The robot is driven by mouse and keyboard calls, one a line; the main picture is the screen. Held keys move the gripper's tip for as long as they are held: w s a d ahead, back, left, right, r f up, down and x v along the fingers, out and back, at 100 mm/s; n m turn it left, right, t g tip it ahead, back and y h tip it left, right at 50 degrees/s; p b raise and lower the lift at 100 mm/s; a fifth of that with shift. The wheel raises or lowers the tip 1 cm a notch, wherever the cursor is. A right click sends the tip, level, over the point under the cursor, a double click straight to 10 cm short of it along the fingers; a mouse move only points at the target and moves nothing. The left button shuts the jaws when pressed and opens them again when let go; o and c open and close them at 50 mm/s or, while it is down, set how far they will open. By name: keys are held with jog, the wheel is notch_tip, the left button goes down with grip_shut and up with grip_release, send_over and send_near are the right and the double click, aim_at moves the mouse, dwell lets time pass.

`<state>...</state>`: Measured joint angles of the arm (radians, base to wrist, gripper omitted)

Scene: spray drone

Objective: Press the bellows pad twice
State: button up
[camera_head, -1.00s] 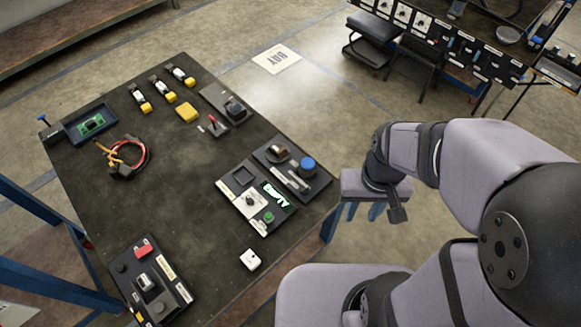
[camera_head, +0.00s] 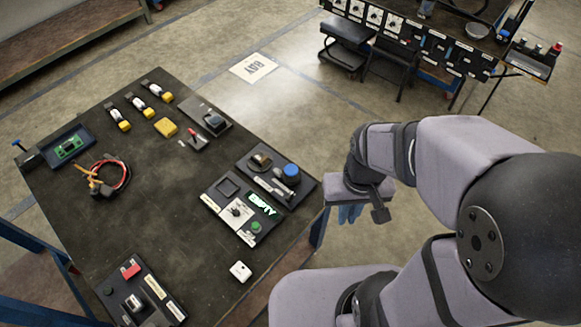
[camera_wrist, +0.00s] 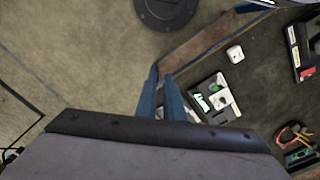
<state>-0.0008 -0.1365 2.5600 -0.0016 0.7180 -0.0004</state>
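My gripper (camera_head: 350,214) hangs beyond the table's right edge, over the floor, with its blue fingers pointing down. It holds nothing. In the wrist view its two fingers (camera_wrist: 160,74) show a narrow gap. I cannot tell for sure which part is the bellows pad. One candidate is the round blue dome (camera_head: 291,171) on the dark panel at the table's right edge, to the left of my gripper. Nothing touches either one.
The dark table (camera_head: 150,210) carries a panel with a lit green display (camera_head: 262,204), a white square block (camera_head: 240,271), a yellow block (camera_head: 166,127) and looped wires (camera_head: 108,177). A control box (camera_head: 133,296) stands front left. The table's middle is clear.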

jog(key=shift+a+f, duration=0.1)
jog(key=shift+f, duration=0.15)
grip_shut()
notch_tip(320, 180, down, 8)
jog(key=s+a+r+n+g+b, duration=0.1)
jog(key=s+g+b, duration=0.1)
jog(key=s+b, duration=0.15)
jog(key=w+a+f+b, duration=0.2)
jog(key=w+f, duration=0.1)
jog(key=w, duration=0.4)
jog(key=w+a+f+t+b, duration=0.1)
jog(key=w+a+f+b, duration=0.15)
jog(key=w, duration=0.45)
jog(key=w+a+f+b, duration=0.2)
jog(key=w+a+f, duration=0.15)
jog(key=w, duration=0.45)
jog(key=w+a+r+m+t, duration=0.1)
jog(key=w+r+m, duration=0.9)
jog(key=shift+a+r, duration=0.15)
jog(key=shift+a, duration=0.15)
